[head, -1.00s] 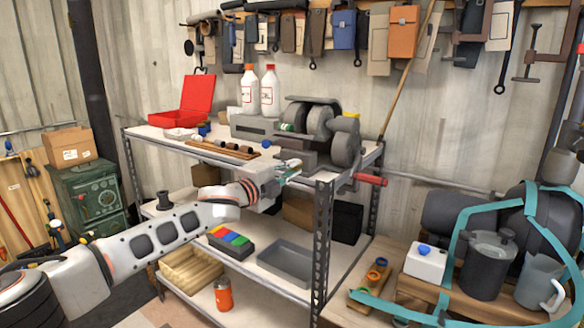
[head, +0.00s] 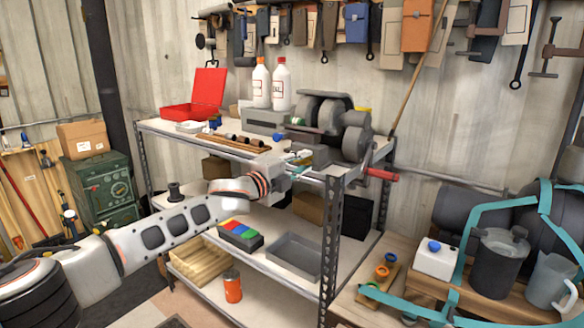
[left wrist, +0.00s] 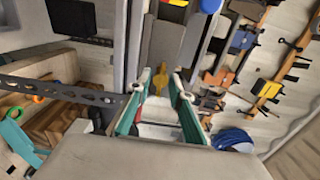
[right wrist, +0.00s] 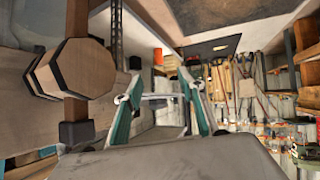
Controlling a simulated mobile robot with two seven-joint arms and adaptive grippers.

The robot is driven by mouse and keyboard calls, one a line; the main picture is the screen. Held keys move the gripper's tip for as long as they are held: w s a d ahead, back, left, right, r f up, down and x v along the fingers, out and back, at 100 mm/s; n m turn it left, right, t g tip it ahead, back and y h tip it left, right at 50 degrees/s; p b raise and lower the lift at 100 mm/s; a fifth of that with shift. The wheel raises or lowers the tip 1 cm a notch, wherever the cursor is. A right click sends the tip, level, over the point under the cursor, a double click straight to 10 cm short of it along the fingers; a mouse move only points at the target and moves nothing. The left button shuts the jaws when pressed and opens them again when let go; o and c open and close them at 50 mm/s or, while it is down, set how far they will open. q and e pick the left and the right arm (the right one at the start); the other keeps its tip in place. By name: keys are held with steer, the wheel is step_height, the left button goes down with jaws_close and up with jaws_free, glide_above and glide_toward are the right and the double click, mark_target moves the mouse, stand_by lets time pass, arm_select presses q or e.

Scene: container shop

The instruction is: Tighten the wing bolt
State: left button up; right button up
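A yellow winged piece (left wrist: 160,78), which looks like the wing bolt, shows in the left wrist view between and just beyond the fingertips. I cannot tell whether they touch it. My left gripper (left wrist: 162,82) is open around that line of sight. In the head view my left gripper (head: 303,157) is at the front edge of the shelf rack's top, below the grey bench machine (head: 330,115). The wing bolt is not clear in the head view. My right gripper (right wrist: 155,88) is open and empty in the right wrist view, and is outside the head view.
The rack's front post (head: 331,240) and a red handle (head: 382,174) are right of my left gripper. Bottles (head: 280,85) and a red case (head: 197,97) stand on the top shelf. A grey tray (head: 294,255) lies lower. A wooden octagonal piece (right wrist: 75,68) is near my right gripper.

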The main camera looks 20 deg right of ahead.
arm_select(q)
steer(key=v, duration=1.2)
steer(key=s+a+f+n+t+y, duration=0.1)
steer(key=s+a+f+n, duration=0.3)
steer(key=f, duration=0.6)
steer(key=s+a+f+n+y, duration=0.2)
steer(key=s+a+f+n, duration=0.15)
steer(key=f+n, duration=0.4)
steer(key=s+a+f+n+t+y, duration=0.1)
steer(key=s+a+f+n, duration=0.25)
steer(key=f, duration=0.75)
steer(key=s+a+f+n+g+y, duration=0.2)
steer(key=s+a+f+n+y, duration=0.5)
steer(key=s+a+f, duration=1.5)
steer(key=shift+s+a+f+n, duration=0.35)
steer(key=shift+s+f+n, duration=0.1)
steer(key=shift+s+n, duration=0.55)
